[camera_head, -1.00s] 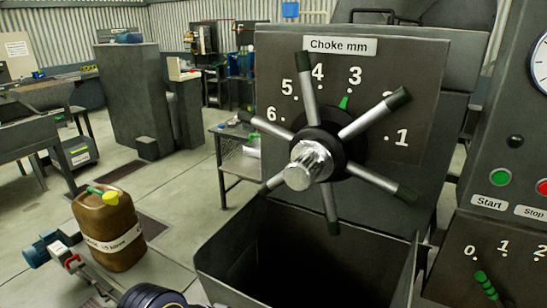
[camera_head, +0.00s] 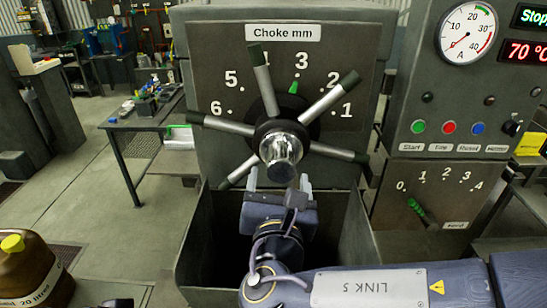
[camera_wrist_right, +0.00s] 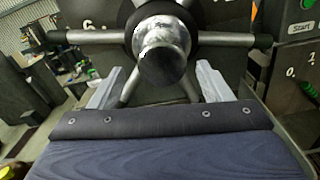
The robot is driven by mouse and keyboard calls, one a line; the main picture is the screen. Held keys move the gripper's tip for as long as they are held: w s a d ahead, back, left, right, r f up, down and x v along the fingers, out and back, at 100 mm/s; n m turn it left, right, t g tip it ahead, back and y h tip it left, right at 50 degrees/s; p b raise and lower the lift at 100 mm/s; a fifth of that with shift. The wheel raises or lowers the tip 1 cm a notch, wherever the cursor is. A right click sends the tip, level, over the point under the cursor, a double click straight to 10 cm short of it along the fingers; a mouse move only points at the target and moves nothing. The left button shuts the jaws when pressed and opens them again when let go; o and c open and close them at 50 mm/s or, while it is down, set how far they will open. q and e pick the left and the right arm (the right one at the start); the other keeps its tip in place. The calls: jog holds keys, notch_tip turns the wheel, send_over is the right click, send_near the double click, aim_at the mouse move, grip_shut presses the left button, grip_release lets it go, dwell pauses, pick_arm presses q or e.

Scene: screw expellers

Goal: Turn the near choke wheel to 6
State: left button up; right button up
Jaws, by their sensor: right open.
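The choke wheel (camera_head: 281,149) is on a grey panel under a "Choke mm" label (camera_head: 283,33). It has a black hub ring, a shiny metal centre knob and several metal spokes with dark tips. Its green pointer (camera_head: 293,88) stands just below the 3. The 6 (camera_head: 216,108) is at the dial's left. My right gripper (camera_head: 279,181) is open just below the knob, with nothing between its fingers that I can confirm as held. In the right wrist view the knob (camera_wrist_right: 162,52) is above and between the fingertips (camera_wrist_right: 159,75), with lower spokes behind.
An open dark hopper (camera_head: 195,235) lies below the wheel, under my right arm. A control panel (camera_head: 470,105) with buttons and a gauge stands at right, above a small green-handled selector (camera_head: 418,208). A brown canister (camera_head: 35,272) is at lower left.

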aim_at(280, 173)
jog(key=w+p, duration=0.1)
jog(key=w, duration=0.4)
jog(key=shift+r, duration=0.1)
jog(key=shift+w+d, duration=0.1)
jog(key=shift+w, duration=0.35)
jog(key=shift+c, duration=0.3)
